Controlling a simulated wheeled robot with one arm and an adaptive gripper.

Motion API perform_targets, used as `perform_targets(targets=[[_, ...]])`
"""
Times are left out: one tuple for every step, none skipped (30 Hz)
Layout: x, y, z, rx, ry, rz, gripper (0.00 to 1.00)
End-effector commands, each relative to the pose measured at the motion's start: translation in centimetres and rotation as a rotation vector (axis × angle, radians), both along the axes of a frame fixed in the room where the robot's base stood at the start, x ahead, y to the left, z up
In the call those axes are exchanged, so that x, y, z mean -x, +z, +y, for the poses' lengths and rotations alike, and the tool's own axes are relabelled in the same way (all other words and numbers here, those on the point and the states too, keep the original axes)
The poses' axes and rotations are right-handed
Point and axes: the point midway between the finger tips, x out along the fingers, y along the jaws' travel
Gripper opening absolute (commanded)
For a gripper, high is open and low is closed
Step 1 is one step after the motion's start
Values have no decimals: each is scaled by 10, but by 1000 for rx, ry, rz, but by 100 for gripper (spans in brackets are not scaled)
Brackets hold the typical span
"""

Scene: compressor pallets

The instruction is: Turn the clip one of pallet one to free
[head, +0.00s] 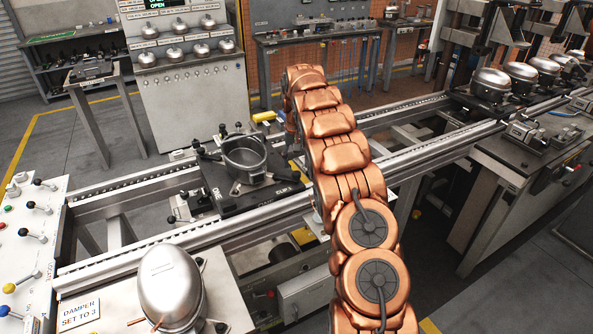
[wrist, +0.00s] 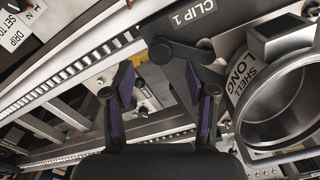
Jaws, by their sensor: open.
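In the wrist view, the dark edge of the pallet (wrist: 230,14) carries the label CLIP 1. Just below the label is a black clip lever (wrist: 183,51) with a rounded end at its left. My gripper (wrist: 158,76) is open, and its two fingers point toward the lever. Nothing shows held between them. The lever's end lies ahead of the gap between the fingertips; I cannot tell the exact distance. In the head view, the dark pallet (head: 262,200) sits on the conveyor, bearing an open metal shell (head: 245,160). My arm hides my gripper there.
The shell's wall (wrist: 272,118) is close right of my gripper in the wrist view. Conveyor rails (head: 130,195) run beneath the pallet. A domed compressor (head: 170,285) stands at front left, near a control panel (head: 30,240). Several compressors (head: 490,84) stand at back right.

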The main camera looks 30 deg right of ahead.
Motion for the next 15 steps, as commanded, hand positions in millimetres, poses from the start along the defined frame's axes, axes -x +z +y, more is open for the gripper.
perform_targets(targets=[[1,-7,0,-2,-1,5,57],[1,-11,0,-2,-1,5,57],[1,-16,0,-2,0,5,57],[1,-20,1,-2,0,5,57],[1,-24,1,-2,1,4,57],[0,-29,1,-1,1,3,57],[0,-32,0,-1,1,2,57],[0,-35,0,-1,0,0,57],[0,-38,0,-2,0,1,57],[1,-41,0,-2,0,2,57],[1,-43,0,-2,0,3,57],[1,-45,0,-2,0,3,57],[1,-46,0,-2,0,3,57],[1,-47,0,-2,0,3,57],[1,-47,0,-2,0,3,57]])
